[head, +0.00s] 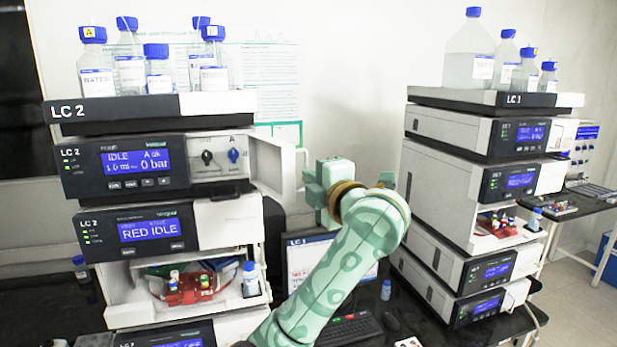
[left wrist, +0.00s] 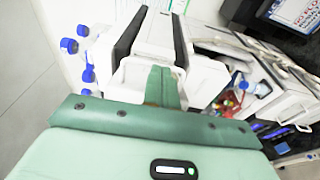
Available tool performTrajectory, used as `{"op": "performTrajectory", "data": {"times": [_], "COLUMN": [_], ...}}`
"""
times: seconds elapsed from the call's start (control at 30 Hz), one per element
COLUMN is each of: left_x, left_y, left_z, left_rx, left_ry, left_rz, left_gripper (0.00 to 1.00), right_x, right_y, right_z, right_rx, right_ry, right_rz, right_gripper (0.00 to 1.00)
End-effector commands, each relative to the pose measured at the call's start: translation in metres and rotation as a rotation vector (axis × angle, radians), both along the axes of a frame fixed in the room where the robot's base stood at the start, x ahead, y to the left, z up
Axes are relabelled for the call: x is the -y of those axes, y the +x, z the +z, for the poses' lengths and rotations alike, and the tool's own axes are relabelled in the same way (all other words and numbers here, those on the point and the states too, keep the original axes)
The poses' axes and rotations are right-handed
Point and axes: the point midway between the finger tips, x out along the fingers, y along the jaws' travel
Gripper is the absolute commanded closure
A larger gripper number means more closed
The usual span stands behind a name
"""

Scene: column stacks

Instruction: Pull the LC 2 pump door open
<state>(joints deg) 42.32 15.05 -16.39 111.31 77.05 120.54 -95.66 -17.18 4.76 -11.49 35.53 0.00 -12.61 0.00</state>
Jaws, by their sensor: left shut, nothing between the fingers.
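The LC 2 pump (head: 122,168) is the module with the "IDLE" and "0 bar" screen in the left stack. In the left wrist view the green fingers (left wrist: 162,86) point at white housing parts of the stack. My right gripper is not in view.
Blue-capped bottles (head: 130,68) stand in the tray on top of the LC 2 stack. Below the pump is a "RED IDLE" module (head: 150,231) and an open bay with vials. A monitor (head: 305,258) stands behind my left arm. The LC 1 stack (head: 440,190) is at right.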

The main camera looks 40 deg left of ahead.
Motion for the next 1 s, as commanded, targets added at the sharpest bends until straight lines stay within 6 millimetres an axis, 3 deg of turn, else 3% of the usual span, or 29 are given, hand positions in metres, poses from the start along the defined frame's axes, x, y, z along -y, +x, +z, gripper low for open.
{"op": "performTrajectory", "data": {"times": [0.47, 0.8, 1.0], "left_x": [0.002, -0.002, -0.01], "left_y": [0.019, 0.059, 0.078], "left_z": [0.001, 0.002, 0.0], "left_rx": [-0.002, -0.004, 0.0], "left_ry": [-0.002, 0.0, 0.0], "left_rz": [0.105, 0.325, 0.32], "left_gripper": [1.0, 1.0, 1.0], "right_x": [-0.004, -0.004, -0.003], "right_y": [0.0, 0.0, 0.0], "right_z": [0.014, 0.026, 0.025], "right_rx": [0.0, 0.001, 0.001], "right_ry": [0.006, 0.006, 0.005], "right_rz": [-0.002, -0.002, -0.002], "right_gripper": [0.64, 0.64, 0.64]}}
